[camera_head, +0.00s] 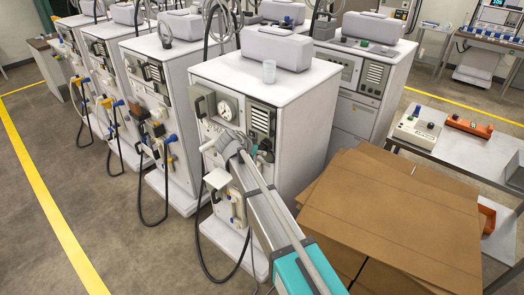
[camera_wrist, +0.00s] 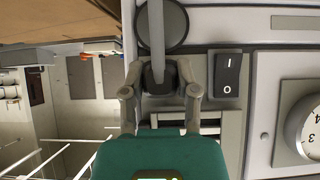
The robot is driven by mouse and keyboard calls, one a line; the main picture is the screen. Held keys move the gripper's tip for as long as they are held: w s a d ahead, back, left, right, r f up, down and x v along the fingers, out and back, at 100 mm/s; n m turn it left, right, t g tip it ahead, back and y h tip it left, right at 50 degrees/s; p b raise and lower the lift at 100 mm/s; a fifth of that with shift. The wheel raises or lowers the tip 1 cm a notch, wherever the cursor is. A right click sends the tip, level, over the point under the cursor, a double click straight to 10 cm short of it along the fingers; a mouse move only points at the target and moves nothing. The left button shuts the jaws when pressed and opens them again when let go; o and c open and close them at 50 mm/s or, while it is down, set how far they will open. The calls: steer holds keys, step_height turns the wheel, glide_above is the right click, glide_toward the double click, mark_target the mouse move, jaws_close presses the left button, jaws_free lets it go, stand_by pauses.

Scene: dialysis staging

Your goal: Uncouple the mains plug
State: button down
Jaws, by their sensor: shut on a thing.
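The mains plug (camera_wrist: 158,76) is a dark block with a thick grey cord, seen in the wrist view against the machine's front panel. My gripper (camera_wrist: 160,90) is shut on it, one finger on each side. Whether its pins sit in a socket is hidden. A black rocker switch (camera_wrist: 228,75) marked I and O is beside it on the right. In the head view my arm reaches the front of the nearest white machine (camera_head: 297,130), right of its round gauge (camera_head: 227,110). The arm hides most of the gripper and plug there.
Similar white machines (camera_head: 150,85) with hanging hoses stand in a row to the left. Flattened cardboard (camera_head: 395,215) lies close to the arm's right. A bench (camera_head: 470,150) with devices is beyond it.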

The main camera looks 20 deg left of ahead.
steer(key=shift+s+a, duration=0.2)
steer(key=shift+s, duration=0.3)
steer(key=shift+s+a, duration=0.2)
steer(key=shift+s, duration=0.25)
stand_by(0.5)
steer(key=shift+s+a, duration=0.25)
steer(key=shift+s, duration=0.4)
steer(key=shift+s+a, duration=0.3)
steer(key=shift+s, duration=0.3)
steer(key=shift+s+a, duration=0.25)
steer(key=shift+s, duration=0.4)
